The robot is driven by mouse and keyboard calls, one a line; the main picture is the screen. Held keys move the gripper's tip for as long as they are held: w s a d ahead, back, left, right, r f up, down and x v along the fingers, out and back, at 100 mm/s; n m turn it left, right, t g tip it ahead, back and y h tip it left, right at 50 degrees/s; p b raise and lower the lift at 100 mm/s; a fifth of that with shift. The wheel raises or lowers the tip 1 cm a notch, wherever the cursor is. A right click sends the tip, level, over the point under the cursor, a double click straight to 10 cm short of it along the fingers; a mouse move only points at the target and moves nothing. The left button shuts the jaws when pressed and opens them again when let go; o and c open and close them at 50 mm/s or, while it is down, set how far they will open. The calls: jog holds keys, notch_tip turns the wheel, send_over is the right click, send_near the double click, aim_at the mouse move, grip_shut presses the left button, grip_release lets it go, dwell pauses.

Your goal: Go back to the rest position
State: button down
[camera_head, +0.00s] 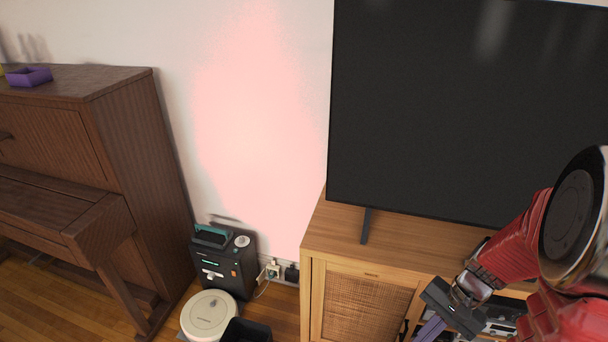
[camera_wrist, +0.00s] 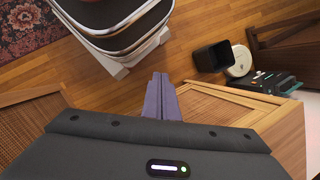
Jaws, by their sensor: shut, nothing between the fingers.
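My gripper (camera_head: 431,330) is at the lower right of the head view, in front of the wooden TV cabinet, with my red arm behind it. In the wrist view its two purple-grey fingers (camera_wrist: 161,97) lie side by side, shut with nothing between them. They point down past the cabinet front toward the floor. The lower tip of the gripper is cut off by the head view's bottom edge.
The wooden cabinet (camera_head: 318,238) carries a large TV (camera_head: 460,110). A black power station (camera_head: 223,262), a white round robot vacuum (camera_head: 208,315) and a black bin (camera_head: 246,331) stand left of it. A brown piano (camera_head: 125,130) holds a purple tray (camera_head: 29,77).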

jog(key=s+a+r+n+t+h, duration=0.2)
jog(key=a+r+n+t, duration=0.1)
jog(key=r, duration=0.8)
jog(key=s+a+r+n+t+h, duration=0.2)
jog(key=a+r+n, duration=0.4)
jog(key=r, duration=0.6)
jog(key=shift+s+a+r+t, duration=0.2)
jog(key=shift+s+a+t, duration=0.35)
jog(key=shift+a+t, duration=0.45)
